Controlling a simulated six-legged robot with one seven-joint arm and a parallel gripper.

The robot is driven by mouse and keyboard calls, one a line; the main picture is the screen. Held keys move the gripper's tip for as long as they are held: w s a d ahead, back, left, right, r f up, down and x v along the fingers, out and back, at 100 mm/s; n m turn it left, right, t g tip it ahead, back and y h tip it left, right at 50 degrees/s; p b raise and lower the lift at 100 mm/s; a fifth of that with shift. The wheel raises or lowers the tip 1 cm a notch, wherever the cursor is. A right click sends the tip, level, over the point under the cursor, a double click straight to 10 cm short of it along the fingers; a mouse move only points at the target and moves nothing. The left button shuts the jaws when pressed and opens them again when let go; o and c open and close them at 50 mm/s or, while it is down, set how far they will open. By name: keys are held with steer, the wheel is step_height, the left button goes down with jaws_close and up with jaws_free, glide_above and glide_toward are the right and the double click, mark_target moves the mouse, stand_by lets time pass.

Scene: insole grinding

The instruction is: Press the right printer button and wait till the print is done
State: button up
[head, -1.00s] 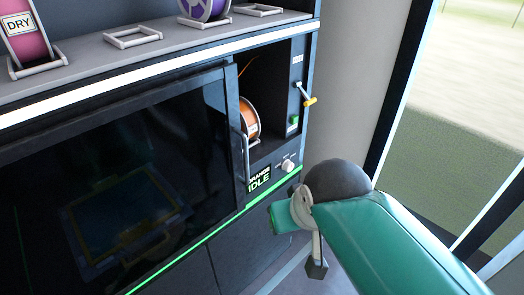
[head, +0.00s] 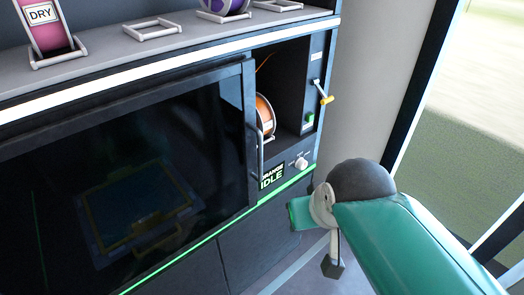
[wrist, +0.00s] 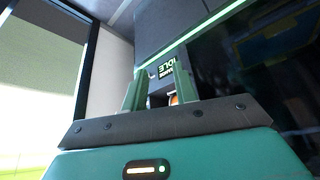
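The printer stands before me in the head view, with a dark glass door (head: 125,165). On its right panel is a small green button (head: 309,119), below a lever with a yellow handle (head: 327,99). The display (head: 271,176) reads ORANGE and IDLE; it also shows upside down in the wrist view (wrist: 168,68). My gripper (wrist: 160,68) is open, its two green fingers apart with nothing held between them. It points toward the printer front near the display and is apart from the button.
An orange spool (head: 264,117) sits in the open bay beside the button panel. A white knob (head: 301,163) is right of the display. A window is at the right.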

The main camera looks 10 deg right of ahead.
jaws_close()
stand_by(1.4)
